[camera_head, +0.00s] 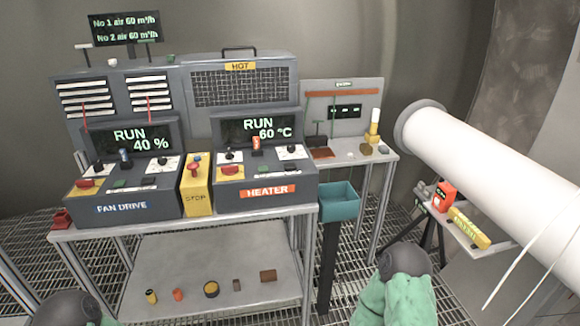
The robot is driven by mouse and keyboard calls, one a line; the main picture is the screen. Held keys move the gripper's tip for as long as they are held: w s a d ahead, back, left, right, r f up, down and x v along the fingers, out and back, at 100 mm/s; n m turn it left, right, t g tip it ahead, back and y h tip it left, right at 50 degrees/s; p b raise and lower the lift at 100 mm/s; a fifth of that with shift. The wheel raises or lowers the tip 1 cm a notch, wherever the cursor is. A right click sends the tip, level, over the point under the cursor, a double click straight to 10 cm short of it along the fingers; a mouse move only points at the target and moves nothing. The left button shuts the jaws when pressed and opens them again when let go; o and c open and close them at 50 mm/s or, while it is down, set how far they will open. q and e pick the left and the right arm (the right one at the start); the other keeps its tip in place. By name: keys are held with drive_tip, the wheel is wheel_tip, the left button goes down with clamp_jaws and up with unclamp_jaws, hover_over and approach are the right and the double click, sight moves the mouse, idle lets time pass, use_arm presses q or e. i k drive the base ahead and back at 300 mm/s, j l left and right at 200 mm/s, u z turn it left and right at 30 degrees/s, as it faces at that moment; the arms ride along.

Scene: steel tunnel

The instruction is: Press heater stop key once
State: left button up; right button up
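The heater console (264,191) stands on the right half of the bench, with an orange HEATER label on its front. Its screen (258,131) reads RUN 60 °C. On its sloped panel is a red key (230,170) on a yellow plate at the left. A small dark green key (262,171) is to its right, and a black knob and a white dial sit above. No stop lettering is readable on these keys. Parts of my arms show at the bottom left and bottom right, well apart from the console; neither gripper is visible.
The fan drive console (122,206) is to the left, reading RUN 40 %. A yellow STOP box (197,198) with a red top control stands between the consoles. A teal bin (339,206) is right of the bench. A large white duct (490,165) fills the right side.

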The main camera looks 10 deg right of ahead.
sight(288, 166)
drive_tip(key=i, duration=1.4)
drive_tip(key=l+z, duration=0.05)
drive_tip(key=l, duration=0.1)
